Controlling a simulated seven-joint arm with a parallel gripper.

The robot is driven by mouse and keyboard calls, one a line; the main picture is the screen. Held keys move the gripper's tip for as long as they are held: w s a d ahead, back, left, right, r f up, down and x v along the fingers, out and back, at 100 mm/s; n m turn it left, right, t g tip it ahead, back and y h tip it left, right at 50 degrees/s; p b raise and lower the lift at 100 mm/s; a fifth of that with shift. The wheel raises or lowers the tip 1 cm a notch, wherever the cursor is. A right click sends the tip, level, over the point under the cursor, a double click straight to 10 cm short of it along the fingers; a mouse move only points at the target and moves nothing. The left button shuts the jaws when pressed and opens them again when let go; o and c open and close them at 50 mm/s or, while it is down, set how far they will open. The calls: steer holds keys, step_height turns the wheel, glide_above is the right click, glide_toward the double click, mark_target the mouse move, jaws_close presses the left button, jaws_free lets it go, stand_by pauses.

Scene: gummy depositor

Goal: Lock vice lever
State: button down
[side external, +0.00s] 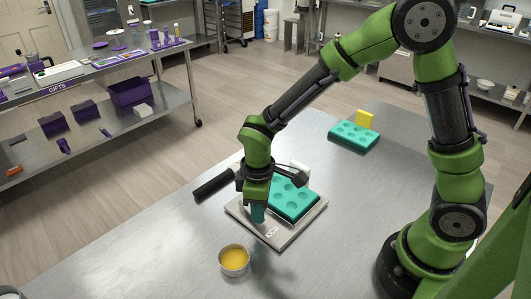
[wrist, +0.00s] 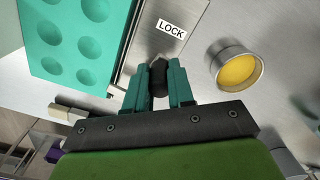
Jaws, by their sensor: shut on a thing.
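The vice (side external: 277,240) is a flat grey metal plate on the table, with a teal mould (side external: 293,200) with round cavities on it. In the wrist view the vice plate (wrist: 188,12) carries a white LOCK label (wrist: 171,29) just beyond my fingertips, and the mould (wrist: 65,40) is at upper left. My gripper (side external: 257,212) points down at the plate's left front part. In the wrist view, my gripper's teal fingers (wrist: 160,88) are shut on a dark rounded lever end (wrist: 160,70). The rest of the lever is hidden by my gripper.
A metal cup of yellow liquid (side external: 234,261) stands close in front of the vice; it also shows right of my fingers in the wrist view (wrist: 236,68). The table's front middle is clear.

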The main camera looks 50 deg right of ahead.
steer(key=shift+d+r+n, duration=0.1)
steer(key=shift+d+n, duration=0.45)
steer(key=shift+n, duration=0.45)
steer(key=c, duration=1)
jaws_free()
steer(key=shift+o, duration=0.2)
step_height(320, 180, up, 17)
